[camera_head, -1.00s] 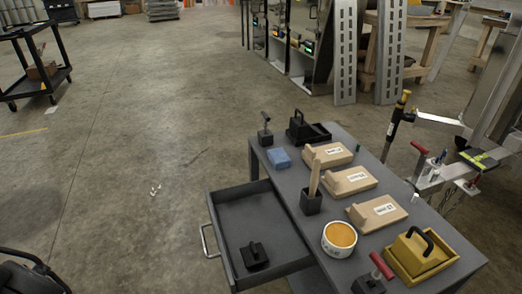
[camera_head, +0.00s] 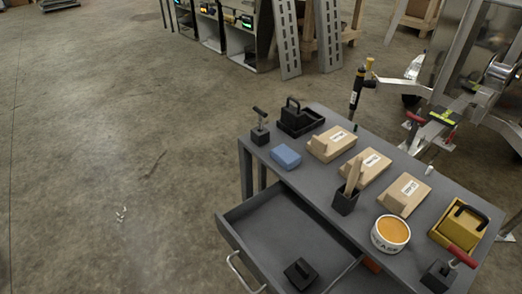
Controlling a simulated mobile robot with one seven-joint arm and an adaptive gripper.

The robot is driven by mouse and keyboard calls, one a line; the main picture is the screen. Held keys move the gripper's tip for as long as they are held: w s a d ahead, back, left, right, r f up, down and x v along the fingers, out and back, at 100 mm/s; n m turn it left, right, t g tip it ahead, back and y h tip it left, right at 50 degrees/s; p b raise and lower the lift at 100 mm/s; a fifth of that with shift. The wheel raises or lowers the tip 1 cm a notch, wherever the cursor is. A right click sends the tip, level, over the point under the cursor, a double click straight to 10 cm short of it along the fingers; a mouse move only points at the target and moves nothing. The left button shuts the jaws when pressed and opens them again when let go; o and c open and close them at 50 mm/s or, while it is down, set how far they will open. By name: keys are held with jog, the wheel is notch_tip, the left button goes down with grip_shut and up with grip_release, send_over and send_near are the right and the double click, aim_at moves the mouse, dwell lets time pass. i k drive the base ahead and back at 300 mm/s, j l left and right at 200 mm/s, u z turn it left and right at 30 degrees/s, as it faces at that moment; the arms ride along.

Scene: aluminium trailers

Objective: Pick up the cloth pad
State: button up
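The cloth pad appears to be the small blue block-like pad (camera_head: 286,157). It lies flat near the far left corner of the grey workbench top (camera_head: 300,182), beside a black block with a T-shaped handle (camera_head: 260,127). The pad is fully visible, and nothing touches it from above. My gripper is not in view.
An open grey drawer (camera_head: 262,222) juts out on the bench's left side, with a black handled block (camera_head: 300,274) inside. Wooden blocks (camera_head: 331,144), a holder (camera_head: 346,200), a round tub (camera_head: 390,234) and a yellow tray (camera_head: 459,226) crowd the bench.

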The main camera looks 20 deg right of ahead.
aim_at(288, 159)
jog(key=i+j, duration=0.45)
jog(key=j, duration=0.3)
jog(key=i+j, duration=0.25)
jog(key=i+j+z, duration=0.1)
jog(key=j+z, duration=0.15)
jog(key=i+j+z, duration=0.1)
jog(key=j+z, duration=0.2)
jog(key=i+j+z, duration=0.1)
jog(key=j+z, duration=0.15)
jog(key=z, duration=0.55)
